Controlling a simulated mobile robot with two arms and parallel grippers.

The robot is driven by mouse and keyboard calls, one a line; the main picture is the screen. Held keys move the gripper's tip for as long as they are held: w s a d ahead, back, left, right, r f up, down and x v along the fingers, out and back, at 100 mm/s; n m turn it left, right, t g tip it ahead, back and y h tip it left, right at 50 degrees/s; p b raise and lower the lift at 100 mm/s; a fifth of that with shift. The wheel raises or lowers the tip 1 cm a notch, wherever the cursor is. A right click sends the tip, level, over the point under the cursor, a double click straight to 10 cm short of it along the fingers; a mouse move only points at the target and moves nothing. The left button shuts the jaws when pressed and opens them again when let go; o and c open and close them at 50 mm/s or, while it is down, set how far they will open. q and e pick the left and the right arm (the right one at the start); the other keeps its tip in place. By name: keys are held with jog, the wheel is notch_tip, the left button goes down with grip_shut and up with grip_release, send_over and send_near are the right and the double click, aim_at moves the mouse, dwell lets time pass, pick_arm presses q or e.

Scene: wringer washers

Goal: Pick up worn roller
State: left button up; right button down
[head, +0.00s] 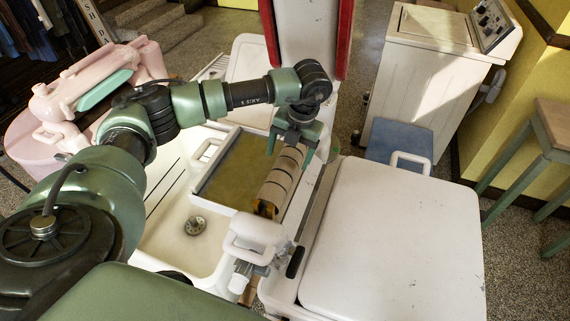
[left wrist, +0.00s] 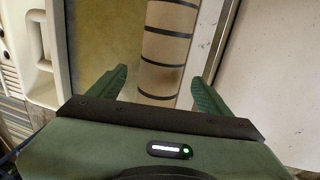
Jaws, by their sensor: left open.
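The worn roller (head: 281,180) is a tan cylinder with dark bands. It lies lengthwise along the right side of a tray with a yellowish bottom (head: 238,168), beside the white sink. My left gripper (head: 299,143) is over the roller's far end, pointing down. In the left wrist view the roller (left wrist: 168,50) runs between the two green fingers of my left gripper (left wrist: 157,88), which are open with a gap on each side. I cannot tell whether the fingers reach down beside it. My right gripper is not in view.
A white sink basin (head: 190,234) with a drain is left of the roller. A white clamp-like fitting (head: 254,238) stands at its near end. A large white lid (head: 395,245) is close on the right. A pink wringer washer (head: 75,105) is at the left.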

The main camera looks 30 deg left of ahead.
aim_at(287, 163)
pick_arm(q)
jog(key=shift+s+f+p, duration=0.45)
jog(key=shift+f+p, duration=0.35)
jog(key=shift+p, duration=0.2)
jog(key=f, duration=0.2)
jog(key=shift+w+a+f+p, duration=0.15)
jog(key=shift+a+f+p, duration=0.1)
jog(key=shift+f+p, duration=0.15)
jog(key=shift+a+f, duration=0.1)
jog(key=shift+f, duration=0.2)
jog(key=shift+c, duration=0.9)
jog(key=c, duration=1.5)
grip_shut()
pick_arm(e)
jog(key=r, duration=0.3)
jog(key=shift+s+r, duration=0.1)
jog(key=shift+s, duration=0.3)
